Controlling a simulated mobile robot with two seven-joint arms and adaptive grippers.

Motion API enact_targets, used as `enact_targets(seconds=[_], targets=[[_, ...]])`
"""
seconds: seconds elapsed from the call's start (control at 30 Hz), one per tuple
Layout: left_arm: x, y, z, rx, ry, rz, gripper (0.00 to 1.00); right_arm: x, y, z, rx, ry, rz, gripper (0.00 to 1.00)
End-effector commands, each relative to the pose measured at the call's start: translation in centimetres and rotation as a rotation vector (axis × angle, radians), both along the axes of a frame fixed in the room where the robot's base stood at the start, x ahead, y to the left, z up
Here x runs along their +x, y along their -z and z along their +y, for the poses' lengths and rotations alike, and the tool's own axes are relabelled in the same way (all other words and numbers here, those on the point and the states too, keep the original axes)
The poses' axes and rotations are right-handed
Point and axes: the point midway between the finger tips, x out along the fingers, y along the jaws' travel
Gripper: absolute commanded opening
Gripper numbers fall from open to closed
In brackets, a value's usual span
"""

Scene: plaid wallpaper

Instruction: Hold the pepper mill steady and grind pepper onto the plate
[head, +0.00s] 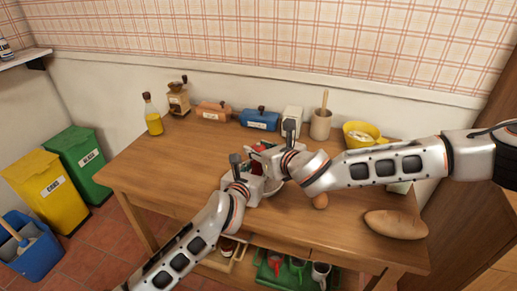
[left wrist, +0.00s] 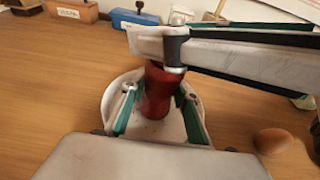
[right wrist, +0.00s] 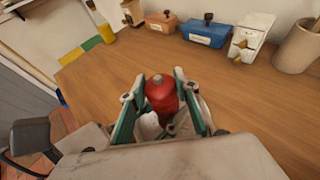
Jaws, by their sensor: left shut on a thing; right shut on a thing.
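The red pepper mill (left wrist: 157,92) stands upright over the white plate (left wrist: 109,102) in the left wrist view. My left gripper (left wrist: 160,104) is shut on the mill's lower body, with a green-lined finger on each side. My right gripper (right wrist: 159,91) is shut on the mill's rounded red top (right wrist: 160,88), above the left one. In the head view, my right gripper (head: 262,151) and left gripper (head: 254,180) meet at the middle of the table and hide most of the mill and plate. Small dark specks show on the plate near the mill.
On the wooden table (head: 165,165), an egg (head: 320,202) and a bread loaf (head: 396,224) lie to the right. An oil bottle (head: 152,115), grinder (head: 178,98), orange box (head: 212,110), blue box (head: 260,119) and yellow bowl (head: 361,134) line the back. The table's left part is clear.

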Motion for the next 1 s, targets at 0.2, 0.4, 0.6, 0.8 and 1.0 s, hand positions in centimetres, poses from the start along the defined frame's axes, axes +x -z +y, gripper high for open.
enact_targets(seconds=[0.2,0.4,0.6,0.8,1.0], targets=[[-0.13,-0.11,-0.27,-0.002,0.005,-0.001,0.05,0.00,-0.07,0.13,0.000,0.101,-0.002,0.10],[-0.14,-0.11,-0.30,-0.002,0.005,-0.001,0.05,0.03,-0.10,-0.02,-0.002,0.152,-0.002,0.10],[-0.15,-0.11,-0.30,-0.001,0.005,-0.002,0.05,0.04,-0.12,-0.07,-0.003,0.166,-0.003,0.10],[-0.14,-0.11,-0.29,-0.001,0.005,-0.002,0.05,0.05,-0.13,-0.10,-0.003,0.167,-0.003,0.10],[-0.13,-0.10,-0.25,-0.001,0.005,-0.002,0.05,0.06,-0.12,-0.11,-0.003,0.167,-0.003,0.49]])
